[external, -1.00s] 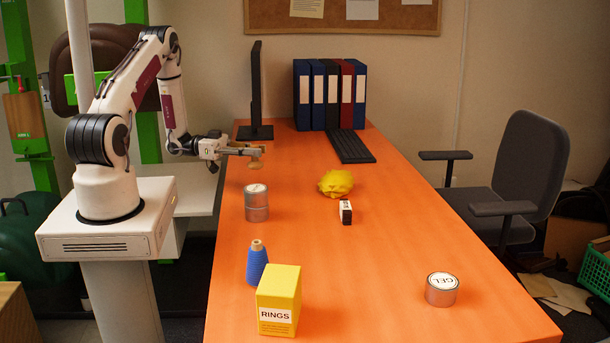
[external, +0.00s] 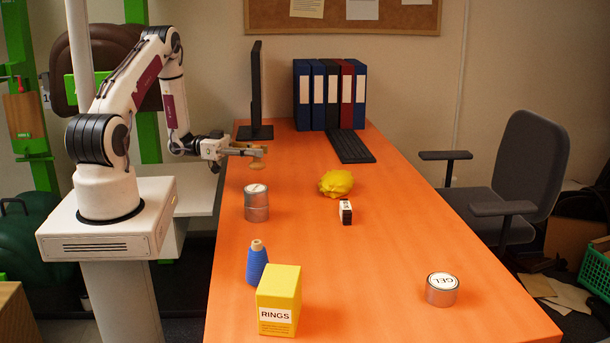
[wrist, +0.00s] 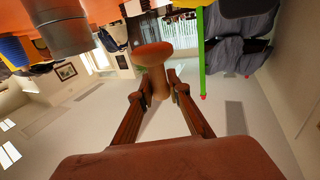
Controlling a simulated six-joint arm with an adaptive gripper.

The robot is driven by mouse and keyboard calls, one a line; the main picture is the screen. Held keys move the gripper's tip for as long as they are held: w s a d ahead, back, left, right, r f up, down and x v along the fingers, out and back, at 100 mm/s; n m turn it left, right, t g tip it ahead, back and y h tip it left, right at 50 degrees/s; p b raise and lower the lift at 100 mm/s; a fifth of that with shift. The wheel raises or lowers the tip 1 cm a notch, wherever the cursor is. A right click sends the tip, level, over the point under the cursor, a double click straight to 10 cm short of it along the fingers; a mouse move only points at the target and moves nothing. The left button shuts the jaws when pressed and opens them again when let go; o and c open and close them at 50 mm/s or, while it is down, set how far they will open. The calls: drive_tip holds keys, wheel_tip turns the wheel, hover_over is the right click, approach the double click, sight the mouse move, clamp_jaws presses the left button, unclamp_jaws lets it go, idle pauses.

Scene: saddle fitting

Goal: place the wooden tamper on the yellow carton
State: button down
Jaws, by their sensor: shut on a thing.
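The wooden tamper (external: 257,164) is held out over the far left part of the orange table. My gripper (external: 248,151) is shut on it. In the wrist view the tamper (wrist: 153,55) shows its round reddish-brown end, with its narrower part between my fingertips (wrist: 160,92). The yellow carton (external: 279,300), labelled RINGS, stands upright at the near left of the table. Its top is bare. My gripper is far behind the carton. Whether the tamper touches the table is hard to tell.
Two stacked tins (external: 256,203) and a blue cone spool (external: 257,262) stand between my gripper and the carton. A yellow lumpy object (external: 336,183), a small black-and-white box (external: 345,212) and a GEL tin (external: 441,290) stand further right. A monitor (external: 256,90) stands behind.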

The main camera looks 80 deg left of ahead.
drive_tip(key=w+d+r+m+g+h, duration=0.1)
drive_tip(key=w+d+m+g+h, duration=0.15)
drive_tip(key=w+d, duration=0.35)
drive_tip(key=w+d+r+m+g+h, duration=0.1)
drive_tip(key=w+d+m+h, duration=0.15)
drive_tip(key=d, duration=0.55)
wheel_tip(320, 180, up, 8)
drive_tip(key=m+g+h, duration=0.6)
drive_tip(key=m+g, duration=0.5)
drive_tip(key=g, duration=0.6)
hover_over(279, 279)
drive_tip(key=shift+r, duration=0.2)
drive_tip(key=shift+f, duration=0.1)
drive_tip(key=shift+f, duration=3.05)
drive_tip(key=shift+f, duration=1.85)
